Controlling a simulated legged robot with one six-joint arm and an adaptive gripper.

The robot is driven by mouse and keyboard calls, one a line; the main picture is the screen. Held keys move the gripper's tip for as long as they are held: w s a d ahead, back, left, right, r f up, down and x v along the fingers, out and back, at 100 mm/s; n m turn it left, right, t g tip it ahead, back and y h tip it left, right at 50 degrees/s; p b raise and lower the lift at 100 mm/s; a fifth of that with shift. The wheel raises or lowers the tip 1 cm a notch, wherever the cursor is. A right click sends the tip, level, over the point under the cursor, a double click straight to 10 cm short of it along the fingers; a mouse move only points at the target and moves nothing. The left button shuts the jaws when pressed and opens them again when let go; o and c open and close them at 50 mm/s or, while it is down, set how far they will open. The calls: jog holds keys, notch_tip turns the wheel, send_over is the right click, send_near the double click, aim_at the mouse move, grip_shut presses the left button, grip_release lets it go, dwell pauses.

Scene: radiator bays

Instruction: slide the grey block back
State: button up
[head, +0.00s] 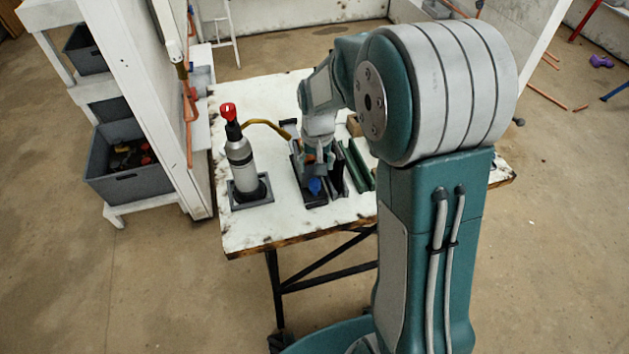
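My gripper (317,168) points down over the white worktable, at a dark narrow holder (314,200). It is small and partly hidden by my wrist, so I cannot tell whether its fingers are open or shut. A small blue part (315,186) shows just below the fingers. Several dark grey and green upright pieces (357,165) stand close to the right of the gripper. I cannot pick out the grey block for certain among these dark shapes. My arm hides the table to their right.
A grey gas bottle (239,155) with a red knob stands in a dark base (251,191) left of the gripper, with a yellow hose (263,124) behind it. The table's front left corner (240,232) is bare. A white wall panel (158,90) rises beyond the table's left edge.

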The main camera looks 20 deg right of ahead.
aim_at(315, 182)
jog(key=f, duration=0.6)
jog(key=shift+a+f, duration=0.2)
jog(key=shift+f, duration=0.1)
grip_shut()
